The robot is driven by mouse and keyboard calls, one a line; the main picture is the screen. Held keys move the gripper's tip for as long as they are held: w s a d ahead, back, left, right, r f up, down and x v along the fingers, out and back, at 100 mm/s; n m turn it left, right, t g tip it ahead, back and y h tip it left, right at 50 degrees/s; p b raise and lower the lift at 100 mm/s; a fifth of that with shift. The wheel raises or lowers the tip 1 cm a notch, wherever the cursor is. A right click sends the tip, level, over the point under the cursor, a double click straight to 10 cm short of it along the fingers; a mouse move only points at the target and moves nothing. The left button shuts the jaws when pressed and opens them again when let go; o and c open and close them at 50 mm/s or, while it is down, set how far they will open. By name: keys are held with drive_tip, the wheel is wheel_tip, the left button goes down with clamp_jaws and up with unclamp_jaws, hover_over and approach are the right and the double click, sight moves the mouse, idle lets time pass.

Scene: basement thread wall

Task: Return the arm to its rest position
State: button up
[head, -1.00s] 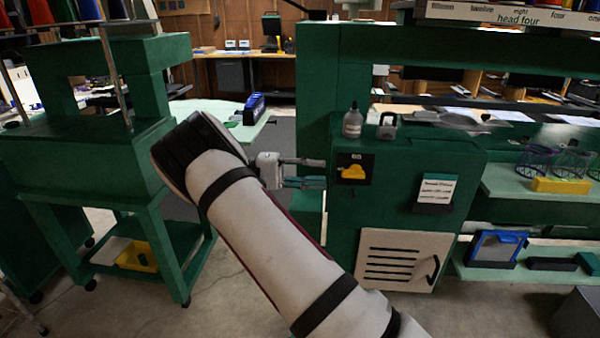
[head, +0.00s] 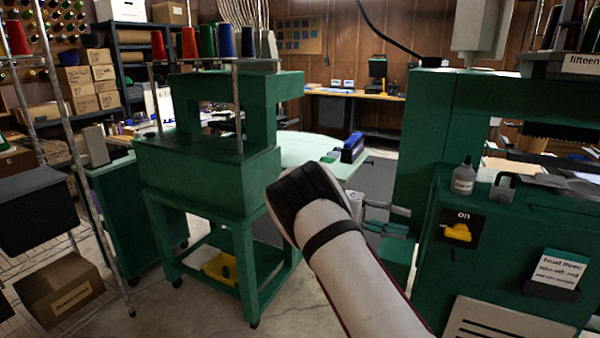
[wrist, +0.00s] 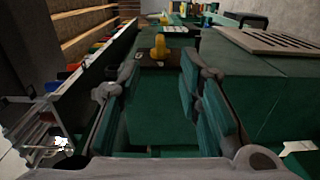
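My arm, white with black bands, reaches up from the bottom of the head view. My gripper (head: 388,222) is at its far end, partly hidden behind the wrist, in front of the green machine cabinet (head: 500,260) and left of its yellow switch (head: 457,232). In the wrist view my gripper (wrist: 160,85) is open, with two teal-padded fingers apart and nothing between them. The yellow switch (wrist: 159,47) shows beyond the gap, on a dark plate. The switch's plate reads "on" in the head view.
A green stand (head: 210,170) with thread cones is left of my arm. A shelf rack with a cardboard box (head: 62,292) stands far left. A bottle (head: 463,179) and a padlock-like block (head: 503,190) sit on the cabinet. Open floor shows at lower left.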

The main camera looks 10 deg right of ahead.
drive_tip(key=s+d+r+n+t+y+p, duration=0.1)
drive_tip(key=s+r+n+t+y+p, duration=0.3)
drive_tip(key=s+r+y, duration=0.95)
drive_tip(key=s+a+r+n+t+p, duration=0.1)
drive_tip(key=s+a+t+p, duration=0.1)
drive_tip(key=s, duration=0.6)
drive_tip(key=s+a+r+n+t+y+p, duration=0.1)
drive_tip(key=s+a+r+t, duration=0.1)
drive_tip(key=s+a+t, duration=0.2)
drive_tip(key=s+a+r+t+p, duration=0.1)
drive_tip(key=s+a+t, duration=0.3)
drive_tip(key=s, duration=0.8)
drive_tip(key=shift+s+a+r+n+p, duration=0.25)
drive_tip(key=shift+a+n+p, duration=0.15)
drive_tip(key=shift+a+p, duration=0.5)
drive_tip(key=shift+y, duration=0.25)
